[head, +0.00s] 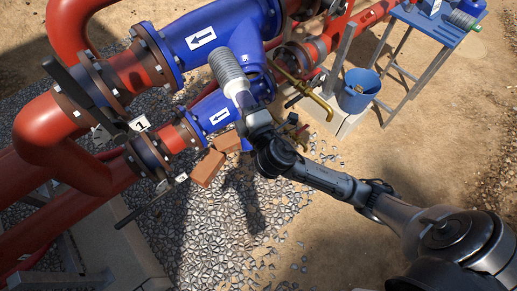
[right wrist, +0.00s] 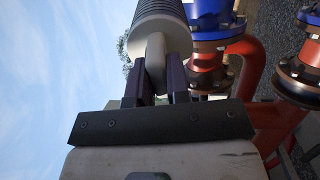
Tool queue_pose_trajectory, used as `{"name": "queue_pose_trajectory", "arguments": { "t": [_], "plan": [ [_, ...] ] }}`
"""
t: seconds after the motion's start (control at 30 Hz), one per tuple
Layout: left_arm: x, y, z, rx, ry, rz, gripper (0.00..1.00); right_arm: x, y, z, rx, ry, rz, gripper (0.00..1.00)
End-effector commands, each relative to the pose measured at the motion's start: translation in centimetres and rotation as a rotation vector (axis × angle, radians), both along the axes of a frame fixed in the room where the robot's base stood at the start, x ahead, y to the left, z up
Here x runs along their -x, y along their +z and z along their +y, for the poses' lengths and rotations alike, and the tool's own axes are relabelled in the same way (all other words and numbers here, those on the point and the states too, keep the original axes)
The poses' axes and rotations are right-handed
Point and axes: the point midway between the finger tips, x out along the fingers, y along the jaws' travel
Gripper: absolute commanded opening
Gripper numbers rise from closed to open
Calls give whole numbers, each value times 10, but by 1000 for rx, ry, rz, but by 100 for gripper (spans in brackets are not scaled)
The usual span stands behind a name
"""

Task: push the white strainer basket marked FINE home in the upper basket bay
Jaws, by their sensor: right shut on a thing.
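The pale ribbed strainer basket (head: 229,74) is in front of the large blue strainer body (head: 207,40); no FINE marking is readable. My right gripper (head: 245,104) is shut on its end. In the right wrist view, the two dark fingers (right wrist: 155,82) flank the pale handle stub of the basket (right wrist: 160,30), whose ribbed part runs out of the top of the picture. The blue branch beside the basket (head: 252,52) belongs to the upper body. The bay's mouth cannot be made out, so I cannot tell whether the basket touches it. My left gripper is not in view.
A smaller blue strainer body (head: 213,113) lies below, with red pipes and dark valve levers at left. An orange-brown block (head: 208,168) is on the gravel. A blue bucket (head: 358,91) and a blue table (head: 436,22) stand at right. Open sand lies beyond my right arm.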

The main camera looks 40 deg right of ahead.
Motion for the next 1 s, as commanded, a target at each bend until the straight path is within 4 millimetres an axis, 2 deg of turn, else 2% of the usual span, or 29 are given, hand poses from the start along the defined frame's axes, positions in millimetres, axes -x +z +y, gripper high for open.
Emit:
{"name": "queue_pose_trajectory", "arguments": {
  "t": [0.03,0.3,0.5,0.7,0.83,1.0],
  "plan": [
    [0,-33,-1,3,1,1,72,-2,-36,-7,6,-27,-16,0],
    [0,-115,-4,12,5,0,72,-8,-133,-39,43,-139,-111,0],
    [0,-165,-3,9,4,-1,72,-10,-196,-55,69,-192,-171,0],
    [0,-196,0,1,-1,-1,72,-10,-237,-65,91,-220,-212,0],
    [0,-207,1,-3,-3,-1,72,-10,-251,-69,98,-230,-229,0],
    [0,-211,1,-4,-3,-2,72,-10,-258,-71,103,-235,-238,0]
  ]
}}
